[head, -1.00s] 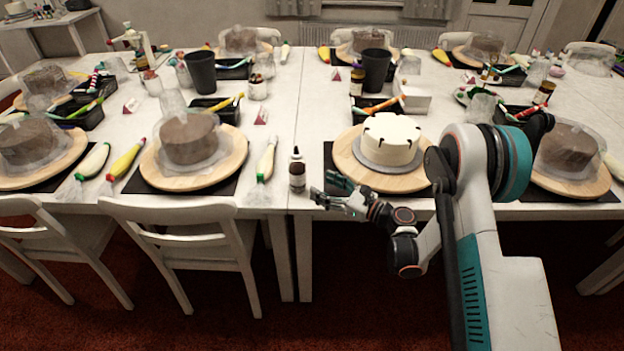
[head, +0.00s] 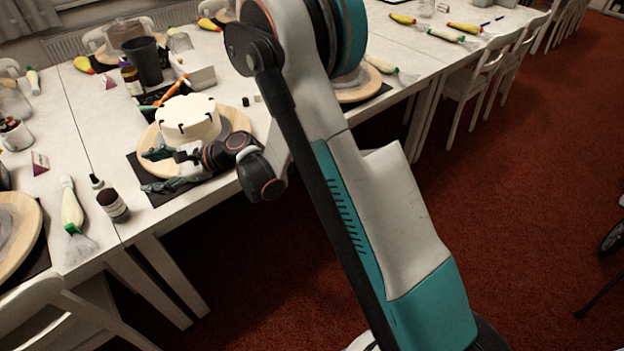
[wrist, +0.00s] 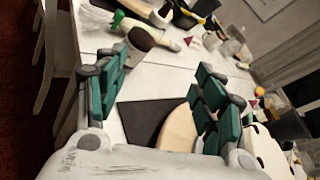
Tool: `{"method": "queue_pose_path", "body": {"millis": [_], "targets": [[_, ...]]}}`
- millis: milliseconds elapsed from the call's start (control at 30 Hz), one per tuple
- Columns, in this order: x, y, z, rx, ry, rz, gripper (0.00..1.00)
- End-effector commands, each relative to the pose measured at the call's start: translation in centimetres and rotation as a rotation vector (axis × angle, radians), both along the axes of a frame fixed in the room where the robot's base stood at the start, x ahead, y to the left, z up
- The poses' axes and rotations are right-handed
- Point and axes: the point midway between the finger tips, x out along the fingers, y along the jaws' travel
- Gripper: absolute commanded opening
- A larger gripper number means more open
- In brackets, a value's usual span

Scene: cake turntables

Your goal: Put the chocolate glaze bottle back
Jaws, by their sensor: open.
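In the wrist view a brown and white object (wrist: 147,37), likely this bottle, shows beyond the spread green fingers (wrist: 160,70). The bottle's label cannot be read.
A white cake (head: 188,118) on a round wooden board (head: 232,120) stands close beside my gripper. A piping bag (head: 72,208) lies left of the bottle. Behind the cake are another brown bottle (head: 131,80), a dark cup (head: 145,62) and a white box (head: 200,77).

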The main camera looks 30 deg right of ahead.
Motion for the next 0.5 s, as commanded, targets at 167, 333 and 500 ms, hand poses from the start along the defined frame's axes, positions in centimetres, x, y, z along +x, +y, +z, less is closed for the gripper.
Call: {"method": "queue_pose_path", "body": {"millis": [167,333,500], "targets": [[-1.6,-2.7,4.1,-0.21,-0.15,0.02,0.63],[-3.9,-5.5,7.2,-0.416,-0.288,0.06,0.63],[-7.0,-8.8,9.7,-0.624,-0.416,0.117,0.63]]}}
